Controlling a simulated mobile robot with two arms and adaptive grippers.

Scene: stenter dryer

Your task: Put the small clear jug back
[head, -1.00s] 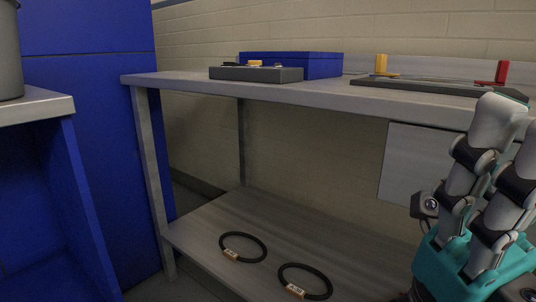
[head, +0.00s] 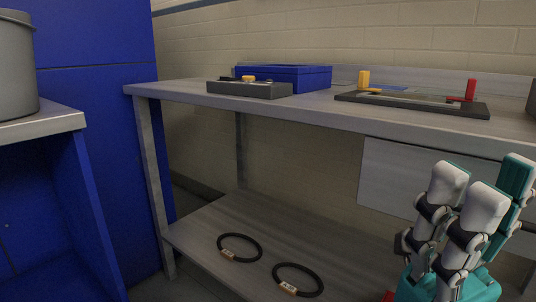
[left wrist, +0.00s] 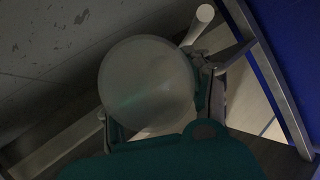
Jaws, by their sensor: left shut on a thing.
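The small clear jug (left wrist: 147,82) shows in the left wrist view as a pale, see-through round shape in front of the palm. My left gripper (left wrist: 158,105) is shut on it, with finger parts at both sides. A pale rod-like piece stands out at its upper right; I cannot tell whether it is a handle or a fingertip. The jug and left gripper are not in the head view. My right gripper (head: 485,185) is at the lower right of the head view, fingers up, spread apart and empty, in front of the bench.
A grey bench (head: 320,108) carries a blue case (head: 290,77), a dark box (head: 250,90) and a dark frame (head: 412,101) with yellow and red handles. Two black rings (head: 240,247) (head: 298,279) lie on its lower shelf. A grey pot (head: 15,68) stands on a counter (head: 40,126) at left.

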